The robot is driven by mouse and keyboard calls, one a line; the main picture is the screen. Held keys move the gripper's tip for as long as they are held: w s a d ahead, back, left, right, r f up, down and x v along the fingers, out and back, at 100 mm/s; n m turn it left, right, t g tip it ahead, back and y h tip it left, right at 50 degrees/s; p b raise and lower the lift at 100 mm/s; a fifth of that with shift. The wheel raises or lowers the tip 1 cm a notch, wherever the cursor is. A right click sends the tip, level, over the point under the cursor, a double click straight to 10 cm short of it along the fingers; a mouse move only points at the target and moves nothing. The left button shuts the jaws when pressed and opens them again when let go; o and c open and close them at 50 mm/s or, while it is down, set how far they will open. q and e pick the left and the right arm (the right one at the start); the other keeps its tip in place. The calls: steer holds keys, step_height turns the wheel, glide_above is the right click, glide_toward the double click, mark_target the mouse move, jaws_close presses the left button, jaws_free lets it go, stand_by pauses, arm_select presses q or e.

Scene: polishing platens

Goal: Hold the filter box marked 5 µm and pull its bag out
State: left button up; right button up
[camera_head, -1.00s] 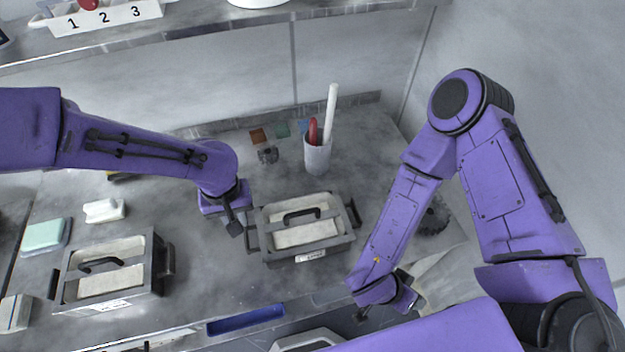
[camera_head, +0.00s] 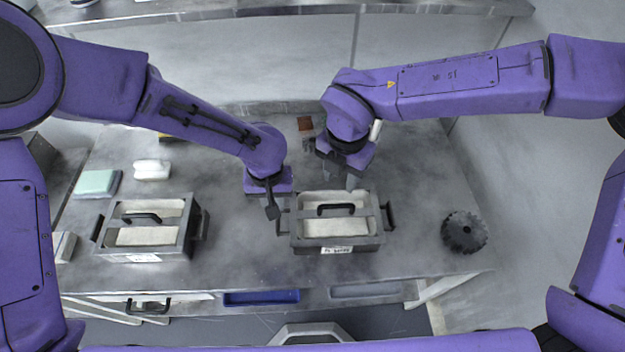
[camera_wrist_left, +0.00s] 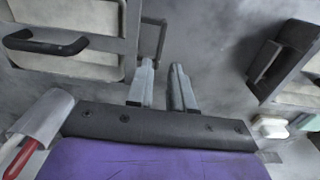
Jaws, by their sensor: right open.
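A grey filter box (camera_head: 378,243) with a white bag (camera_head: 335,228) and black bag handle (camera_head: 336,209) stands right of centre; its front label is too small to read. A similar filter box (camera_head: 186,240) stands to the left. My left gripper (camera_head: 272,212) is at the right-hand box's left side handle (camera_head: 283,222). In the left wrist view its two fingers (camera_wrist_left: 162,85) are slightly parted by that side handle (camera_wrist_left: 163,35); whether they clamp it is unclear. My right gripper (camera_head: 352,182) is open and empty above the box's back edge, close behind the bag handle.
A green-topped block (camera_head: 97,182) and a white piece (camera_head: 152,170) lie at the back left. A dark toothed disc (camera_head: 464,232) lies near the right edge. A blue tray (camera_head: 262,297) sits below the front edge. The metal table (camera_head: 420,190) is bare between box and disc.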

arm_select(q)
step_height(320, 180, down, 9)
steer(key=shift+f, duration=0.2)
jaws_close()
stand_by(1.2)
steer(key=shift+o, duration=2)
jaws_free()
